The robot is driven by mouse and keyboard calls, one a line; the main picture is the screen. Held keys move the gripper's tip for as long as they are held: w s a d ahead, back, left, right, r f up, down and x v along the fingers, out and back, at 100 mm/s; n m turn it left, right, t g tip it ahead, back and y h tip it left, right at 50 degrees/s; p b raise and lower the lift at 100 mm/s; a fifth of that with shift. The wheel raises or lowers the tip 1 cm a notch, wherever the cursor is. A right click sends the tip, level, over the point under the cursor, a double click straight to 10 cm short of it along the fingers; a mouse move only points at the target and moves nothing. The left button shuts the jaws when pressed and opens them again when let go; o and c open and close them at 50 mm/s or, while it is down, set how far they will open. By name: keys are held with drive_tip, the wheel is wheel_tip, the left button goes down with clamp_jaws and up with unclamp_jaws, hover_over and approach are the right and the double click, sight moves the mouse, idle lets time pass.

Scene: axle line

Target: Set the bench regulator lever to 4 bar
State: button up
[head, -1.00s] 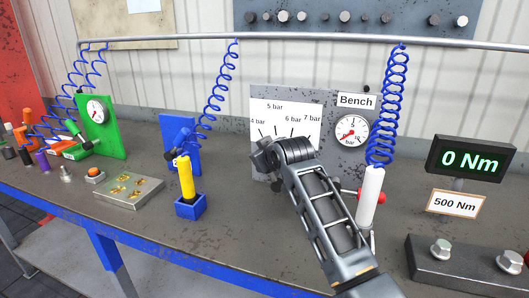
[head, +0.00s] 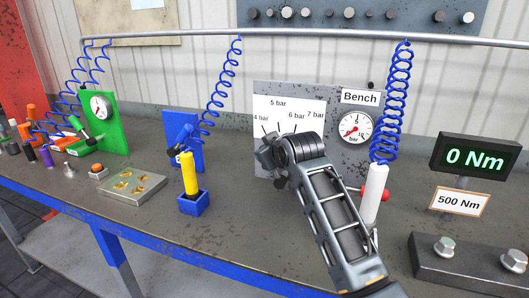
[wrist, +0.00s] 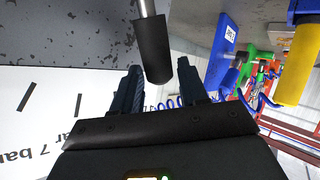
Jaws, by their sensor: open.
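The bench regulator is a grey panel (head: 345,98) with a white scale plate (head: 287,106) marked 4 to 7 bar and a round gauge (head: 355,128) under a "Bench" sign. The gauge's red needle points to the lower left. My gripper (head: 266,160) is in front of the scale plate's lower left in the head view, hiding the lever there. In the wrist view, the lever's black grip (wrist: 153,50) on a metal rod reaches between the open fingers of my gripper (wrist: 160,78). I cannot tell whether they touch it. The lever's setting is not readable.
A white-handled tool (head: 374,192) on a coiled blue hose stands right of my arm, close to it. A yellow tool (head: 189,174) in a blue holder stands left. A metal tray (head: 132,187) and a green regulator panel (head: 104,122) are farther left. The bench front is clear around the middle.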

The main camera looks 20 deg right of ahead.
drive_tip(key=shift+v, duration=2.6)
